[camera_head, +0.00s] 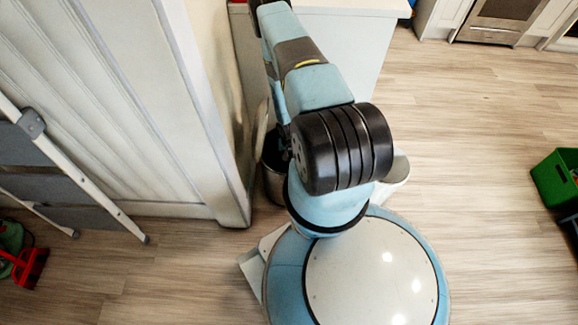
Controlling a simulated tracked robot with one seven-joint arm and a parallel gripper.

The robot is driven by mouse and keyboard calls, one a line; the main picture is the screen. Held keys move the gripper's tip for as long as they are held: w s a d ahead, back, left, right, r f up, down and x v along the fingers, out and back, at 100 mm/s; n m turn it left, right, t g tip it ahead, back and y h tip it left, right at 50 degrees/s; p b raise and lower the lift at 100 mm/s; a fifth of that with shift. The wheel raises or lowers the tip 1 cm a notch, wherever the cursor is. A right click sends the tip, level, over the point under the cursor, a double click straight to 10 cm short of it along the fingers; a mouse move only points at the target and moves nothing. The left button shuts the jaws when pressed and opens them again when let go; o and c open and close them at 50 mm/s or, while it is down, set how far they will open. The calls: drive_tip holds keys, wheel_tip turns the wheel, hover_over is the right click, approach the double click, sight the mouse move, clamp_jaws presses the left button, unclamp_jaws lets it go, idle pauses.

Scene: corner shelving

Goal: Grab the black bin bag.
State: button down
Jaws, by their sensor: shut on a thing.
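A metal bin (273,186) stands on the floor beside the end of the white panelled wall, partly behind my arm. Its pale lid (260,125) appears raised. Black material, which may be the black bin bag (271,152), shows at the bin's mouth. Most of it is hidden by my arm, so its shape cannot be told. My arm rises from the base, passes over the bin area and runs to the top edge. My gripper is not visible; what it holds cannot be seen.
A pale counter unit (365,50) stands behind my arm. A folded stepladder (60,170) leans at the left, with a red brush (31,266) near it. A green crate (557,178) sits at the right edge. An oven (497,20) is at the back.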

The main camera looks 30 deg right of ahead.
drive_tip(key=shift+r, duration=5)
drive_tip(key=shift+r, duration=2.15)
drive_tip(key=shift+r, duration=1.85)
drive_tip(key=shift+r, duration=2.1)
